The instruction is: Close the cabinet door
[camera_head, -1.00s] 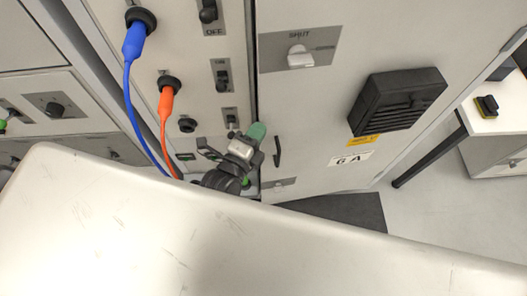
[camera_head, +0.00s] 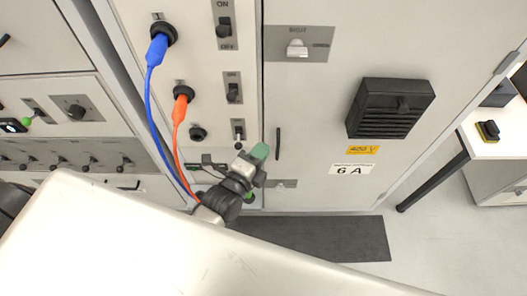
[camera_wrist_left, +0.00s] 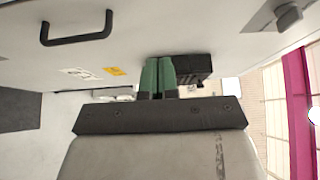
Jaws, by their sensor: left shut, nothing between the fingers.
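The cabinet door (camera_head: 325,120) is a pale grey panel in the head view, with a dark handle (camera_head: 279,143), a black vent box and a label reading 6 A. It looks flush with the panel to its left, with a thin dark seam between them. My left gripper (camera_head: 259,152), with green fingertips, is shut and empty beside the handle, near the seam. In the left wrist view the shut green fingers (camera_wrist_left: 158,76) point at the door surface (camera_wrist_left: 140,35), with the handle (camera_wrist_left: 77,28) to the left. I cannot tell whether they touch the door. My right gripper is not in view.
A blue plug (camera_head: 157,48) and an orange plug (camera_head: 180,103) with hanging cables are left of the door. A dark mat (camera_head: 330,236) lies on the floor below. A white table (camera_head: 500,130) stands at right; the floor between is clear.

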